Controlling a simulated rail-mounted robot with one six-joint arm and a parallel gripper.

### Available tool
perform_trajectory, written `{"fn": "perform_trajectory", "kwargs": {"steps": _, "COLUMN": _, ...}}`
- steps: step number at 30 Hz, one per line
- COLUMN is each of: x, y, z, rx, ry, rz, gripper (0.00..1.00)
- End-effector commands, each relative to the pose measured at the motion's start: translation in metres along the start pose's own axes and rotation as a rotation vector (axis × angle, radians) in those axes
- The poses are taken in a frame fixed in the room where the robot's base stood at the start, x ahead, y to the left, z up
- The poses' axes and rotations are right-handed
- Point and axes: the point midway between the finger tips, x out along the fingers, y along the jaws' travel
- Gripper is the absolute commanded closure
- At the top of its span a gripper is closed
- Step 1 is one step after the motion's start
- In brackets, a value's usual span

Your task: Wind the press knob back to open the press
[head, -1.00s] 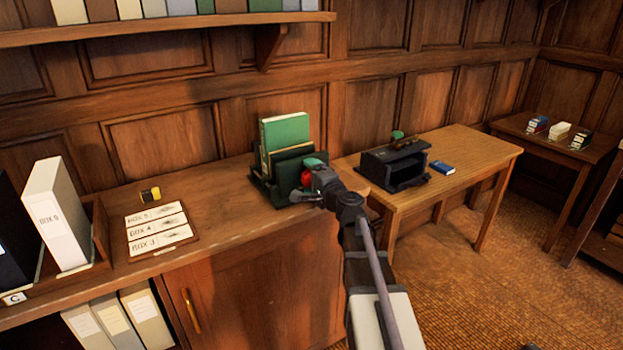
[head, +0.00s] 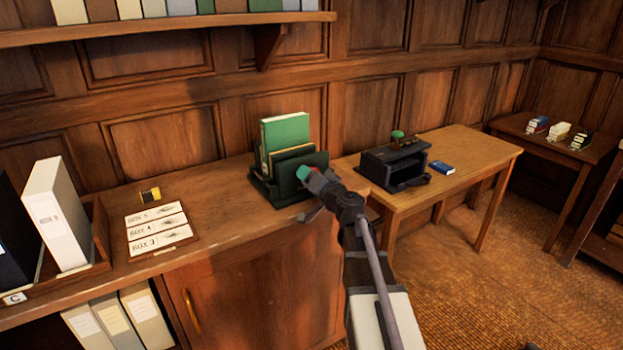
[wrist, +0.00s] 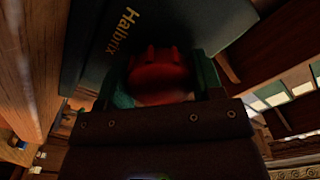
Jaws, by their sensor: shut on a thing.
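The book press (head: 262,186) is a dark green frame on the right end of the wooden counter.
A label board (head: 158,232) and a small yellow-and-black item (head: 150,194) lie on the counter. A white box file (head: 58,215) stands at left. A black open-fronted box (head: 395,165) and a blue book (head: 442,167) are on the right-hand table.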

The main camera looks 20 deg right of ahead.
Motion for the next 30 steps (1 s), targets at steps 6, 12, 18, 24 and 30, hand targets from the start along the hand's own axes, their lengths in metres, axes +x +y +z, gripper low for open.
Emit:
{"fn": "perform_trajectory", "kwargs": {"steps": 6, "x": 0.0000, "y": 0.0000, "z": 0.0000, "rx": -0.554, "ry": 0.000, "rz": 0.000, "gripper": 0.62}}
{"fn": "perform_trajectory", "kwargs": {"steps": 12, "x": 0.0000, "y": 0.0000, "z": 0.0000, "rx": -1.079, "ry": 0.000, "rz": 0.000, "gripper": 0.62}}
{"fn": "perform_trajectory", "kwargs": {"steps": 18, "x": 0.0000, "y": 0.0000, "z": 0.0000, "rx": -1.590, "ry": 0.000, "rz": 0.000, "gripper": 0.62}}
{"fn": "perform_trajectory", "kwargs": {"steps": 24, "x": 0.0000, "y": 0.0000, "z": 0.0000, "rx": -1.801, "ry": 0.000, "rz": 0.000, "gripper": 0.62}}
{"fn": "perform_trajectory", "kwargs": {"steps": 30, "x": 0.0000, "y": 0.0000, "z": 0.0000, "rx": -1.822, "ry": 0.000, "rz": 0.000, "gripper": 0.62}}
